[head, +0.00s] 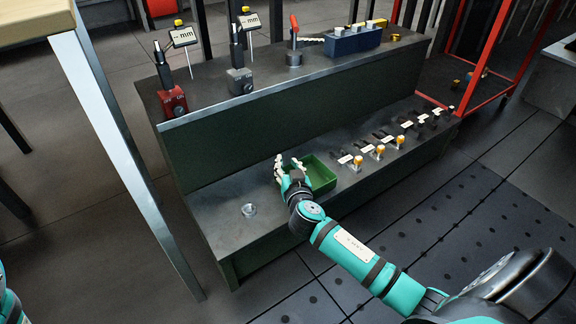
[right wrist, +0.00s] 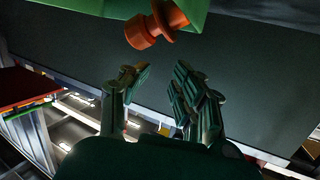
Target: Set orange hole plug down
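The orange hole plug (right wrist: 152,27) shows at the top of the right wrist view, just beyond my fingertips, against the edge of a green bin (right wrist: 185,10). I cannot tell whether it touches the bin. My right gripper (right wrist: 158,82) has its fingers spread, with a gap between the tips and nothing held between them. In the head view my right gripper (head: 288,165) is over the left end of the green bin (head: 325,174) on the lower shelf. The plug cannot be made out in the head view. My left gripper is out of view; only a bit of its arm shows.
A small metal ring-like part (head: 249,209) lies on the lower shelf left of the bin. Rows of labelled fittings (head: 380,148) stand right of it. The upper shelf (head: 260,95) holds gauges, a red-handled tool (head: 294,45) and a blue block (head: 352,40).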

